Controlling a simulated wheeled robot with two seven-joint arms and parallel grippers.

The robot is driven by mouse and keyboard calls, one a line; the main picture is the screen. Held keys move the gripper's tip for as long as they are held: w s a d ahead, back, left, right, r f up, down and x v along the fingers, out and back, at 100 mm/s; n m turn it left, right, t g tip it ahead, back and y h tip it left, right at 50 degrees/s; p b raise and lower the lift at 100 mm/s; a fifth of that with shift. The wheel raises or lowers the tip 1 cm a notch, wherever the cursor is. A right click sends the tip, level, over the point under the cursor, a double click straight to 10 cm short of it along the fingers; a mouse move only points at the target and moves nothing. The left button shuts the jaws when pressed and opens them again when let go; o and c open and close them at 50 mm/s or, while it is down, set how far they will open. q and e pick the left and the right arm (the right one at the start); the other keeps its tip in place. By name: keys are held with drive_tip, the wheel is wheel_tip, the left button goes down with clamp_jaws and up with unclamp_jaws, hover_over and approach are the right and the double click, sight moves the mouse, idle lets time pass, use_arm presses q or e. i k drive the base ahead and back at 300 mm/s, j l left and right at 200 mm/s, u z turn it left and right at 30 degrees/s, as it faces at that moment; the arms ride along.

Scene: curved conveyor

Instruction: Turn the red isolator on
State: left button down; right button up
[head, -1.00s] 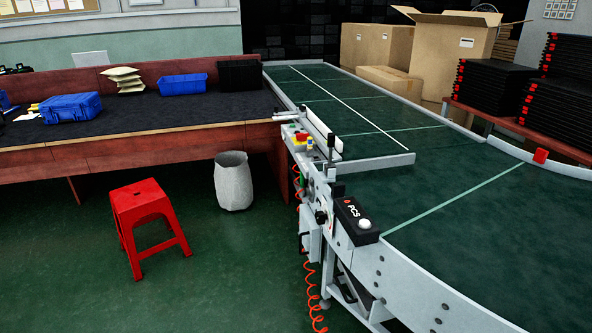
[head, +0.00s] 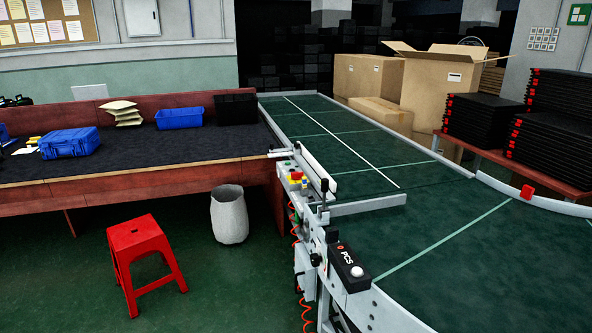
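A small red part on yellow (head: 296,176) sits on the conveyor's near-left side, close to the end of the bench. It may be the red isolator, but it is too small to tell its shape or its on/off position. The conveyor (head: 450,240) has a green belt and a grey metal frame. A black control box marked PCS (head: 348,268), with a white button and a small red mark, is mounted on the conveyor edge nearer to me. Neither of my grippers is in view.
A red stool (head: 140,240) and a grey bin (head: 229,214) stand on the green floor left of the conveyor. A bench (head: 140,150) with blue cases stands behind them. Cardboard boxes (head: 430,85) and black stacked trays (head: 480,120) are beyond the belt. Floor at front left is clear.

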sight(297, 176)
drive_tip(key=z, duration=0.25)
drive_tip(key=i+j+z, duration=0.15)
drive_tip(key=j+z, duration=0.2)
drive_tip(key=i+j+z, duration=0.1)
drive_tip(key=j+z, duration=0.2)
drive_tip(key=i+j+z, duration=0.1)
drive_tip(key=j+z, duration=0.6)
drive_tip(key=i+l, duration=0.05)
